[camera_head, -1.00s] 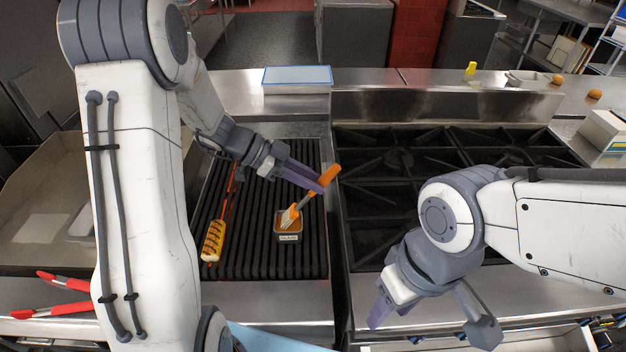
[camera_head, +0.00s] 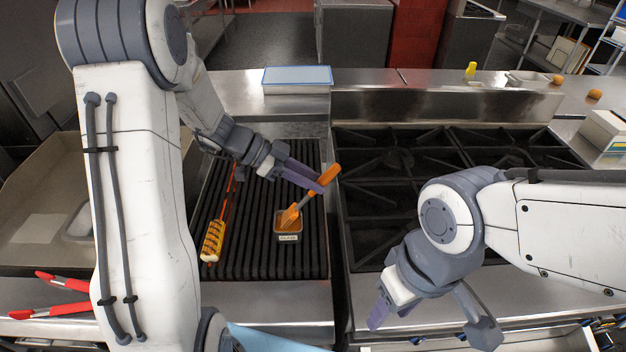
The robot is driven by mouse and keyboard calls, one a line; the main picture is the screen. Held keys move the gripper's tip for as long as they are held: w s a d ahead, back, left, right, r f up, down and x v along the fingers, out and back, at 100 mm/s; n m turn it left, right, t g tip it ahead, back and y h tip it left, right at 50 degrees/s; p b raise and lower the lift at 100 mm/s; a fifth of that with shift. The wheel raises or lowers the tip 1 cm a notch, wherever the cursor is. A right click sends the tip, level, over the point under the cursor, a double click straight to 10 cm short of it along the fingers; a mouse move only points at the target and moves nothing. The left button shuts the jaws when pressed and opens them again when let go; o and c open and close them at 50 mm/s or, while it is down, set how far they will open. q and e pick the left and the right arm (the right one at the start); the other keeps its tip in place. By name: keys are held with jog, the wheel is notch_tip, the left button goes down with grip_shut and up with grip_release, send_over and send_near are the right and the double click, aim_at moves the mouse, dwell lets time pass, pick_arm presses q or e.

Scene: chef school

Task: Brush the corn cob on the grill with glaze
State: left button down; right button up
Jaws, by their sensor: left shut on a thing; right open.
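The corn cob (camera_head: 212,241) lies on the left part of the black ridged grill (camera_head: 258,258), with an orange-red skewer or handle running up from it. A small glaze container (camera_head: 288,237) with orange contents and a label stands on the grill, right of the corn. My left gripper (camera_head: 314,182) is shut on the orange-handled brush (camera_head: 304,203) above the grill. The brush is tilted and its bristle end, now orange, is in the container. My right gripper (camera_head: 392,310) is open and empty near the front edge, right of the grill.
A black stove top (camera_head: 385,215) lies right of the grill. Red tongs (camera_head: 62,283) lie at the front left beside a tray (camera_head: 32,225). A yellow bottle (camera_head: 470,69) stands at the back right.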

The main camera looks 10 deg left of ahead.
aim_at(333, 166)
pick_arm(q)
jog(key=shift+f+b, duration=0.1)
jog(key=shift+b, duration=0.45)
dwell(1.4)
dwell(0.5)
jog(key=shift+r+p, duration=0.9)
jog(key=shift+r, duration=2.65)
